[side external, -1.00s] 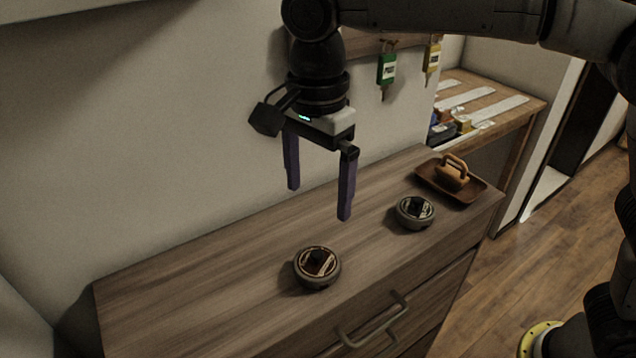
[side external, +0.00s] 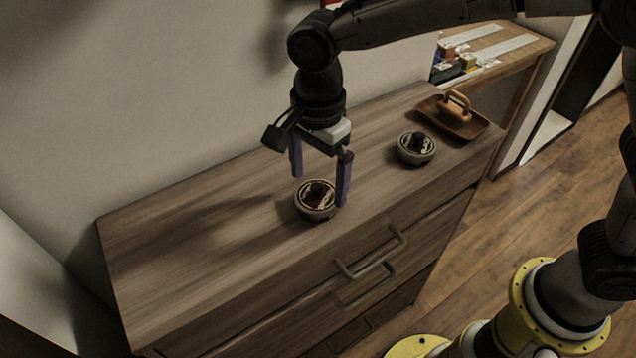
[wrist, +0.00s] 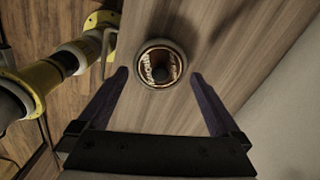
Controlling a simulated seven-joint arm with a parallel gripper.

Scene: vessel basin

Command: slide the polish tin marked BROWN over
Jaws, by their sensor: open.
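A round polish tin (side external: 317,208) with a brown label and a dark knob on its lid stands on the wooden dresser top (side external: 220,240). In the wrist view the tin (wrist: 160,64) has lettering that appears to read BROWN. My gripper (side external: 321,190) is open and points down at this tin, its purple fingers on either side of it in the side view. In the wrist view the tin lies between and just beyond the fingertips (wrist: 158,77). I cannot tell whether a finger touches it. A second tin (side external: 416,150) with a darker label stands to the right.
A brown tray (side external: 478,131) with a wooden-handled brush (side external: 455,106) lies at the dresser's right end. Drawer handles (side external: 368,267) stick out of the front. The dresser top left of the brown tin is clear. A wall runs along the back.

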